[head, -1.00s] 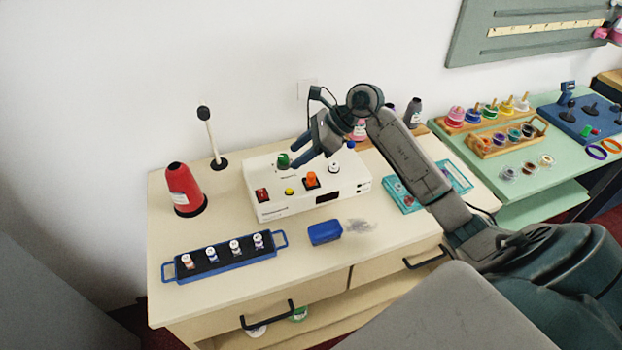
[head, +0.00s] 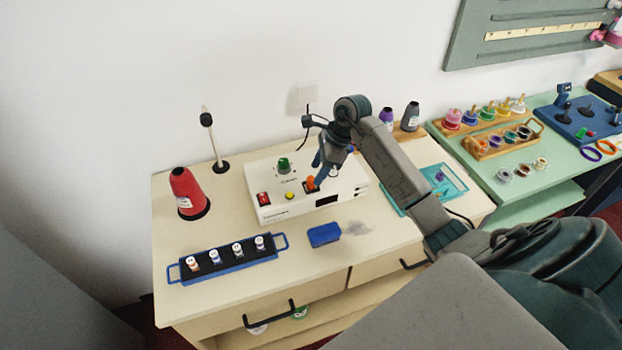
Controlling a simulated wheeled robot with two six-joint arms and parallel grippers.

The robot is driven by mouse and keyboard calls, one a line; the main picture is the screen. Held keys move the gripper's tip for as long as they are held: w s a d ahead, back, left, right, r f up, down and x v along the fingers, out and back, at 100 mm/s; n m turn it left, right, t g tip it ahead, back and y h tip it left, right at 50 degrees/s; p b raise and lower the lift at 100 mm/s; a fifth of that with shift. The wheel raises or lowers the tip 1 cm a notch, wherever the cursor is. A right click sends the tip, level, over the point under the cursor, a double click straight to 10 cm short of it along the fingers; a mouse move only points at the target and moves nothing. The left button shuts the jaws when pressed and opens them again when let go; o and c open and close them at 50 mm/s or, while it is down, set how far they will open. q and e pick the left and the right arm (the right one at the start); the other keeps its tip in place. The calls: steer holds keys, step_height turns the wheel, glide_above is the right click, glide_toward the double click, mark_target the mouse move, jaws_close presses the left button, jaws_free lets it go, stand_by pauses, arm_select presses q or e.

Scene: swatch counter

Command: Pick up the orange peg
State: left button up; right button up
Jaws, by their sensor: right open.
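The orange peg (head: 310,183) stands in a dark square base on top of a white control box (head: 270,214). My right gripper (head: 319,175) is open, fingers pointing down, at the peg's upper right. One finger partly overlaps the peg in the picture. I cannot tell whether the fingers touch it or stand around it. My left gripper is not in view.
The box also bears a green knob (head: 283,165), a red switch (head: 263,198) and a yellow button (head: 290,196). A blue block (head: 324,235) lies in front. A blue-handled rack (head: 226,263) and a red cone (head: 185,190) stand left.

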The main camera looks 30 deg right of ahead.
mark_target(311, 178)
steer(key=x, duration=0.1)
steer(key=p+x, duration=0.1)
steer(key=x, duration=0.1)
steer(key=shift+a+r+p, duration=0.2)
steer(key=shift+a+p, duration=0.1)
steer(key=shift+w+f, duration=0.1)
steer(key=shift+f, duration=0.15)
jaws_close()
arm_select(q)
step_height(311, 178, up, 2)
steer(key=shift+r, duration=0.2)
arm_select(e)
steer(key=shift+r+b, duration=0.7)
steer(key=shift+b, duration=0.1)
steer(key=shift+r+b, duration=0.95)
arm_select(q)
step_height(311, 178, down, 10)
steer(key=b, duration=0.6)
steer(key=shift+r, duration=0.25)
arm_select(e)
steer(key=s+a+r, duration=0.1)
steer(key=s+a, duration=0.1)
steer(key=s, duration=0.5)
steer(key=s+a, duration=0.2)
steer(key=s, duration=0.6)
steer(key=shift+s+r, duration=0.3)
steer(key=shift+r, duration=0.1)
